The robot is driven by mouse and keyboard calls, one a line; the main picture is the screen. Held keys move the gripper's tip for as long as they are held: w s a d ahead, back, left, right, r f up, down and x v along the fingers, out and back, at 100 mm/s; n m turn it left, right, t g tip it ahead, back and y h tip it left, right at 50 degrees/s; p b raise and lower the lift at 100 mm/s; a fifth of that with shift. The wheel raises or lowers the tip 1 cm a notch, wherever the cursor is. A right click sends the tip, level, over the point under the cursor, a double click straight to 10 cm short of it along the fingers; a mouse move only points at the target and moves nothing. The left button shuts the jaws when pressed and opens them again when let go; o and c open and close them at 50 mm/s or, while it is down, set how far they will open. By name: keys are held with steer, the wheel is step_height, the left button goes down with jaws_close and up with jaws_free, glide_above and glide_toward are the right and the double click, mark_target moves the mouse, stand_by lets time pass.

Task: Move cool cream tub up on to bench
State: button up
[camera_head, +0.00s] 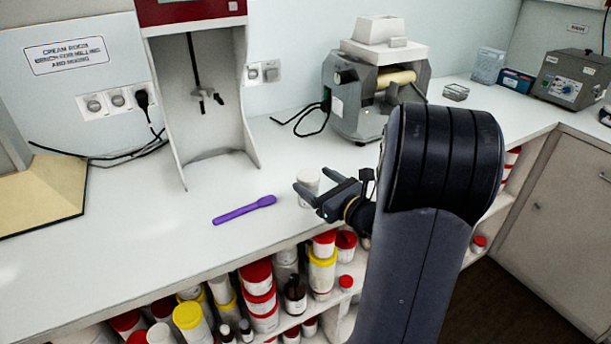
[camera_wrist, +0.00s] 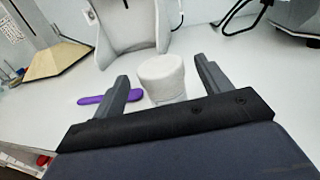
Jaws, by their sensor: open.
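A small white tub (camera_head: 308,182) stands upright on the white bench (camera_head: 130,225), near its front edge. In the wrist view the tub (camera_wrist: 162,78) shows between the two open fingers of my gripper (camera_wrist: 165,85), with space on both sides. In the head view my gripper (camera_head: 306,188) is at the tub, fingers apart, and its near finger and wrist hide part of the tub. I cannot tell from its plain surface whether this is the cool cream tub.
A purple spatula (camera_head: 245,210) lies left of the tub. A stirring stand (camera_head: 205,100) and a grey roller mill (camera_head: 375,85) stand behind. Shelves below hold several red- and yellow-lidded tubs (camera_head: 257,275). The bench's left front is clear.

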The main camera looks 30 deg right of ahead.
steer(key=v, duration=0.7)
